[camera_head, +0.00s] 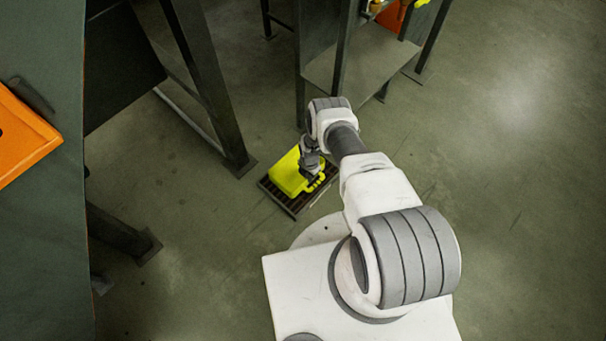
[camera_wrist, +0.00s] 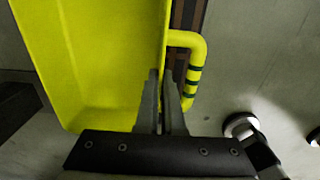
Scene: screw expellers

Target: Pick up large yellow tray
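The large yellow tray (camera_head: 289,174) rests on a dark slatted grate on the floor in the head view. In the wrist view the tray (camera_wrist: 95,60) fills the upper left, its hollow inside facing me, with a dark-banded yellow handle (camera_wrist: 193,72) on its right side. My gripper (camera_wrist: 161,75) is at the tray's right wall, left of the handle. Its fingers are close together, with the wall's edge running between them. The fingers hide part of that wall. In the head view my gripper (camera_head: 311,170) is at the tray's right side.
The slatted grate (camera_head: 296,208) lies under the tray. A metal table leg (camera_head: 215,110) stands to the left, and a metal stand (camera_head: 360,62) rises behind. An orange object (camera_head: 20,138) lies on the dark tabletop at far left. The floor at right is clear.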

